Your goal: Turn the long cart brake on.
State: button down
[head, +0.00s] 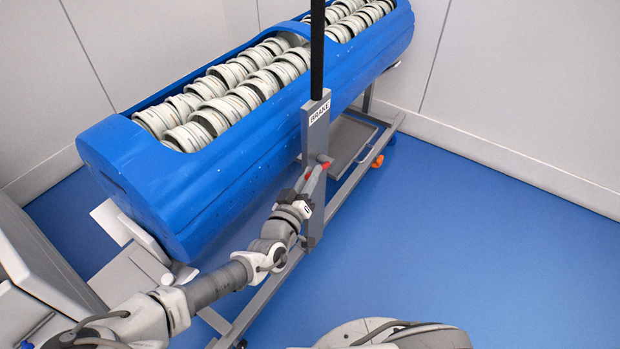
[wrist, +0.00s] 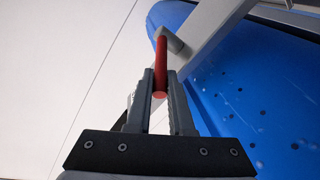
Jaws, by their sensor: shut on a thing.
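The long cart carries a blue tub (head: 215,170) on a grey metal frame (head: 368,160). A grey post with a BRAKE label (head: 319,112) stands at the cart's near side. The red brake handle (head: 326,164) sticks out from the post below the label. My gripper (head: 315,177) reaches up to it from the lower left. In the wrist view the red handle (wrist: 160,62) lies between the two fingers, which are shut on it. The handle's upper end joins a grey lever (wrist: 173,40). The fingers partly hide the handle in the head view.
The tub is filled with rows of whitish round parts (head: 230,90). A black pole (head: 317,50) rises above the post. Blue floor (head: 470,230) is clear on the right, with pale walls behind.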

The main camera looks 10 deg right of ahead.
jog(key=shift+f, duration=0.15)
jog(key=c, duration=1.1)
grip_release()
jog(key=shift+s, duration=0.1)
jog(key=p+v, duration=0.3)
jog(key=v, duration=1.4)
jog(key=shift+s+a+f+p, duration=0.1)
jog(key=shift+f+p, duration=0.05)
jog(key=shift+p, duration=0.25)
